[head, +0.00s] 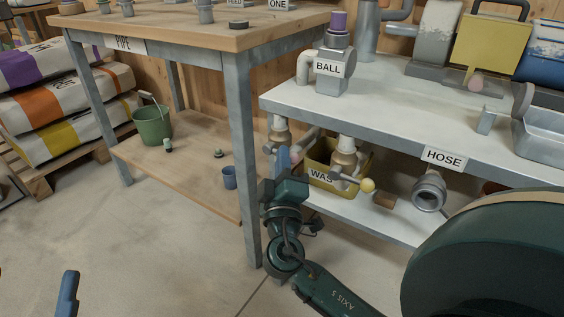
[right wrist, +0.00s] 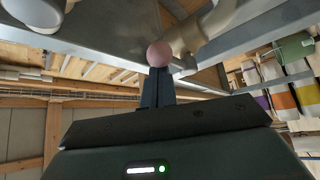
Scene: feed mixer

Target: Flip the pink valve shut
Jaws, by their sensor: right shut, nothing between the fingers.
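The pink valve's round knob (head: 297,157) shows beneath the right-hand bench, on a lever under a pipe fitting. In the right wrist view the pink knob (right wrist: 158,54) is right at the fingertips, with its lever running up and right to a pale pipe. My right gripper (head: 283,158) points upward beside the knob, shut and empty. In the right wrist view its fingers (right wrist: 157,80) are together just below the knob; whether they touch it I cannot tell. A blue finger-like part (head: 68,293) at the lower left looks like my left gripper; its opening does not show.
A second valve with a yellow knob (head: 367,184) hangs to the right, before a yellow bin (head: 318,180). The bench top's edge (head: 385,124) is above my gripper. The wooden table's leg (head: 241,150) stands close left. A hose port (head: 430,190) lies further right.

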